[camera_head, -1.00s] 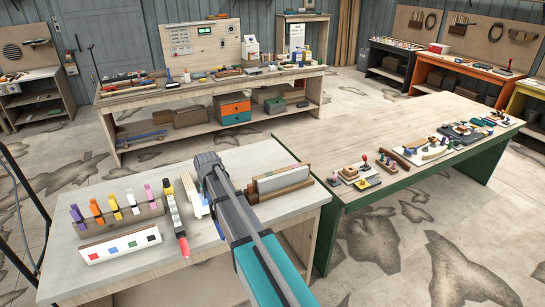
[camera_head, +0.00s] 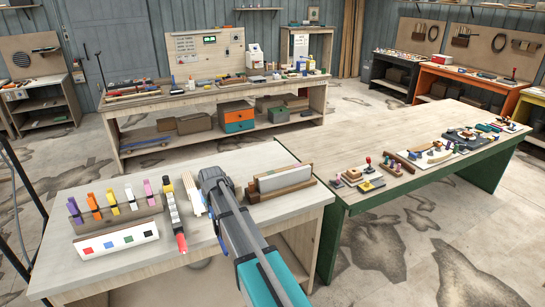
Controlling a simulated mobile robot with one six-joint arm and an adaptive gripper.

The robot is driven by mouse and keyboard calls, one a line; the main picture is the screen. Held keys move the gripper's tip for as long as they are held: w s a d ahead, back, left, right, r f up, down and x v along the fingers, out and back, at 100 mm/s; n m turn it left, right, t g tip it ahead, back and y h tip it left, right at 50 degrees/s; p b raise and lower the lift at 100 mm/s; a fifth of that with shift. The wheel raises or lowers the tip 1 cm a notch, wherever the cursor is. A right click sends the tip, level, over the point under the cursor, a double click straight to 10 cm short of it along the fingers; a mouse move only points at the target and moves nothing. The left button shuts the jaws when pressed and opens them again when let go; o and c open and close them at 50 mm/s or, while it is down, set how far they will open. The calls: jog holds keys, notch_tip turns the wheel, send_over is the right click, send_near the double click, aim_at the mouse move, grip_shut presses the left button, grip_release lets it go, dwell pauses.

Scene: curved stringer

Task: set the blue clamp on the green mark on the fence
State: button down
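A row of coloured clamps stands on a dark wooden rack (camera_head: 115,213) on the near bench. The leftmost is a purple clamp (camera_head: 74,209), then come an orange clamp (camera_head: 93,204), a yellow clamp (camera_head: 112,201), a white clamp (camera_head: 131,198) and a pink clamp (camera_head: 149,191). I cannot pick out a clearly blue clamp. In front lies the white-faced fence (camera_head: 98,249) with red, blue, green and dark marks; the green mark (camera_head: 128,239) is third from the left. No clamp shows on the fence face. My arm reaches over the bench to the right, and my gripper is hidden.
A long tool with a red tip (camera_head: 181,243) and a pale slotted piece (camera_head: 193,194) lie right of the rack. A wooden holder with a pale panel (camera_head: 282,178) stands right of my arm. A green-legged table (camera_head: 385,130) adjoins on the right. The bench's front left is clear.

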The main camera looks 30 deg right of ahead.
jog(key=shift+f+b, duration=1.15)
jog(key=shift+f, duration=0.5)
jog(key=shift+s, duration=0.15)
